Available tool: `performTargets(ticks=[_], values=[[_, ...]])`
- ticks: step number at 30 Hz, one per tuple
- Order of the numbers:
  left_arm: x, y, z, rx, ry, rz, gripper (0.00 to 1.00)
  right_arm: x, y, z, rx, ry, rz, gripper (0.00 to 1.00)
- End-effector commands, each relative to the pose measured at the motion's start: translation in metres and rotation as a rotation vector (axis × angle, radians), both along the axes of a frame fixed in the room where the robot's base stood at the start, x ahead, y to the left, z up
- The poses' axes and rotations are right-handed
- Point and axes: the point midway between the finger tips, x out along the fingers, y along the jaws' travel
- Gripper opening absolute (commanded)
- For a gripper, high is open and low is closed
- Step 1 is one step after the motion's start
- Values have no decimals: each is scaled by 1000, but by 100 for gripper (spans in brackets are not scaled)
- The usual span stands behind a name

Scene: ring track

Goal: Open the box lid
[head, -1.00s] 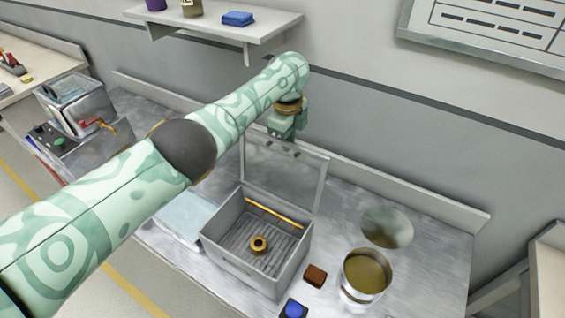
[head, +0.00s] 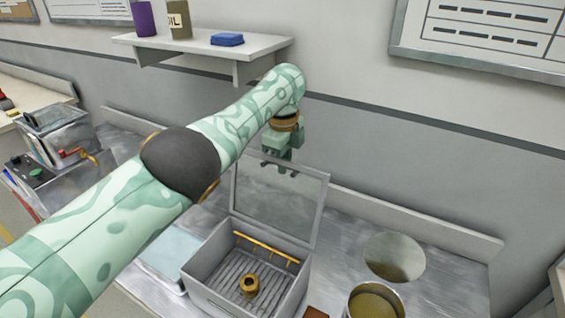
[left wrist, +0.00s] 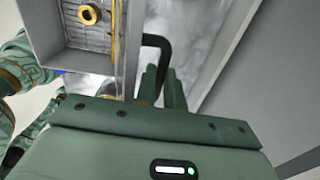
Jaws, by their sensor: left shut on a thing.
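The grey box (head: 215,290) stands open on the metal bench. Its lid (head: 322,205), a grey frame with a see-through pane, stands raised at the box's back edge. In the left wrist view the lid shows nearly edge-on (left wrist: 131,50). My left gripper (head: 280,167) is at the lid's top edge, behind the box. In the left wrist view its fingers (left wrist: 163,85) are shut on the black lid handle (left wrist: 158,42). A brass ring (head: 249,286) and a brass rod (head: 266,248) with pegs are inside the box. My right gripper is not in view.
A metal can (head: 374,302) stands right of the box, with a round shiny disc (head: 395,256) behind it. A wall shelf (head: 200,43) is above, holding a purple cup, a can and a blue block (head: 227,39). A metal container (head: 57,125) stands at the left.

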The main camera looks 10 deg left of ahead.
Motion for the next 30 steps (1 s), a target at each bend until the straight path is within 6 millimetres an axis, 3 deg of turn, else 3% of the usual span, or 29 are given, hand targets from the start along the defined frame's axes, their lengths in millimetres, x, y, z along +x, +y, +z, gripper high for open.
performTargets(ticks=[1, 2, 3, 4, 10, 30], values=[[3, -2, 1, -8, -14, 5, 0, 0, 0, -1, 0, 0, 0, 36], [3, -2, 1, -7, -13, 5, 19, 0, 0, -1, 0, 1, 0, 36], [3, -2, 1, -7, -13, 5, 30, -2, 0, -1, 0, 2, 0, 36], [3, -2, 1, -7, -13, 4, 33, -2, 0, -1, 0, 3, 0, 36], [3, -2, 2, -8, -13, 5, 33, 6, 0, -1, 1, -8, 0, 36], [2, -2, 7, -8, -14, 4, 33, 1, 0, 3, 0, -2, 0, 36]])
